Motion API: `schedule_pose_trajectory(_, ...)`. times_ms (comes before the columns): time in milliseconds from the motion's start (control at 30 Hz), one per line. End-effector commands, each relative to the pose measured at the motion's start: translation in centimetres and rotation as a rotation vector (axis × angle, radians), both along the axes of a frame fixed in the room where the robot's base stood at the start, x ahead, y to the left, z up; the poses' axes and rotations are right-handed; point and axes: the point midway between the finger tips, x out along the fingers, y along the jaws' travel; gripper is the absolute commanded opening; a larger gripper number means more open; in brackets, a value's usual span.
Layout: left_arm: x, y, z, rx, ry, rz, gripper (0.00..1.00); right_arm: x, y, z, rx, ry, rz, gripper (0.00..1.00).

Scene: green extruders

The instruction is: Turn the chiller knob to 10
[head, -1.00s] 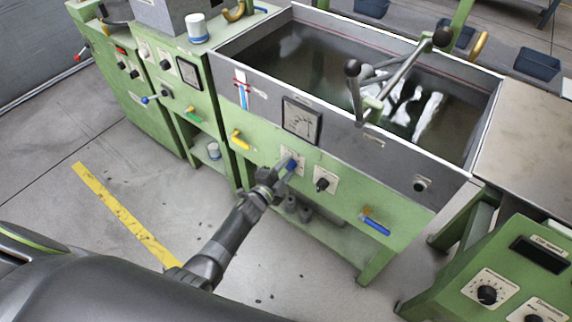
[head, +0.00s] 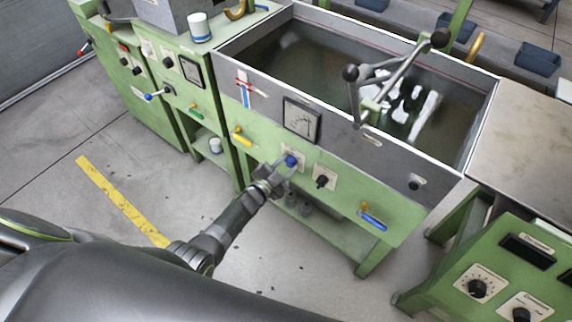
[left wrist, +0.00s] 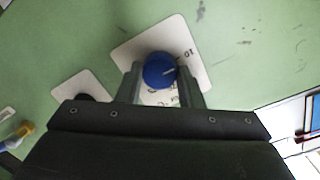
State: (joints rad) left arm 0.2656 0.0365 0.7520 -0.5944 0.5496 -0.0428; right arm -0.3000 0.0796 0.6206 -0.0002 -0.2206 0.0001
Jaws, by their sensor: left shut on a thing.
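The chiller knob is a round blue knob (head: 291,161) on a white dial plate on the front of the green water bath machine. In the left wrist view the blue knob (left wrist: 159,71) has a pale pointer line that points right and slightly up, toward the mark 10 on the dial plate (left wrist: 190,52). My left gripper (head: 284,168) is at the knob, its fingers on either side of it, shut on it. The fingers also show in the left wrist view (left wrist: 160,85). My right gripper is not in view.
A black knob (head: 321,181) on its own plate sits right of the blue knob. A square gauge (head: 301,120) is above, and a blue-handled valve (head: 372,221) is lower right. The water tank (head: 240,51) is above the panel. Open floor lies below left.

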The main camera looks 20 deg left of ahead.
Motion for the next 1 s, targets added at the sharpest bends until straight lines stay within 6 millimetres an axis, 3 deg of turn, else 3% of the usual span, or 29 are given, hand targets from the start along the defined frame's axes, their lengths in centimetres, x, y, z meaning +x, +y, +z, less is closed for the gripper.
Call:
schedule_pose_trajectory(367,-0.1,0.0,-0.1,-0.005,0.004,0.001,0.11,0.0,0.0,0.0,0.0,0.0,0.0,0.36)
schedule_pose_trajectory(400,-0.1,0.0,-0.1,-0.005,0.004,0.001,0.37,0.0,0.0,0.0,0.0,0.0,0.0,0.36)
schedule_pose_trajectory(533,-0.1,0.0,-0.1,-0.005,0.004,0.001,0.54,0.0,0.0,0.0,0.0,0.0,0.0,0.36)
schedule_pose_trajectory(867,-0.2,0.0,0.0,-0.004,0.002,0.001,0.55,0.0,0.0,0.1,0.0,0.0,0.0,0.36)
schedule_pose_trajectory(1000,-1.4,0.5,0.2,-0.005,0.004,0.002,0.55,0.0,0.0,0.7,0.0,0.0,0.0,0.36)
